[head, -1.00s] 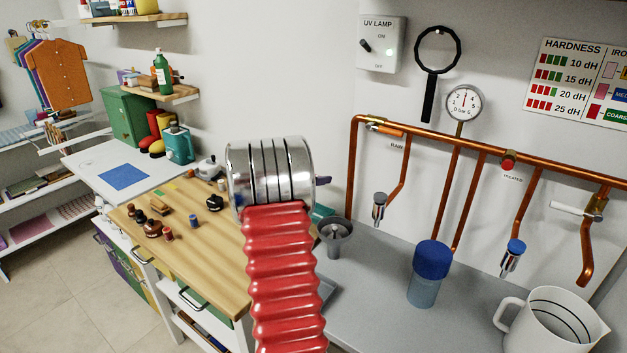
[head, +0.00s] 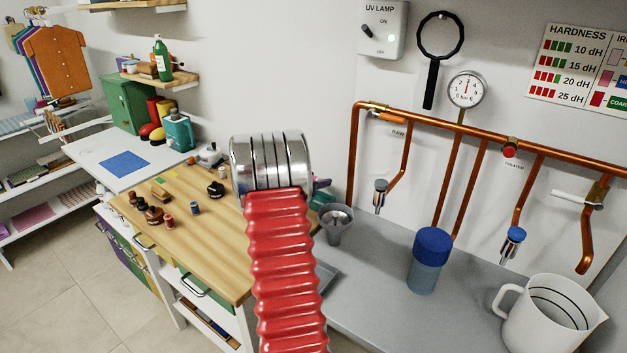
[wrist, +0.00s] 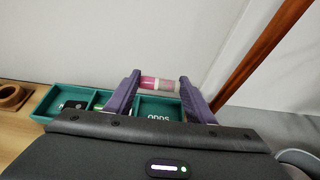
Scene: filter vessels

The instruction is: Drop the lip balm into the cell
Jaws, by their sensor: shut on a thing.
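The lip balm (wrist: 160,84) is a small pink tube with a paler band, lying sideways between the two purple fingers of my gripper (wrist: 159,83), which is shut on it. In the wrist view a teal tray (wrist: 58,91) is divided into cells. The right cell (wrist: 158,105) has white lettering that seems to read "ODDS", and the lip balm appears over its far part. The left cell holds a black item (wrist: 72,104); the middle cell shows something green, partly hidden by a finger. In the head view my arm hides the lip balm and most of the tray.
A wooden holder with a round hole (wrist: 11,95) stands left of the tray. A copper pipe (wrist: 262,52) rises at the right. In the head view, a grey funnel-like cup (head: 336,222) and a blue-capped vessel (head: 428,262) stand on the grey counter.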

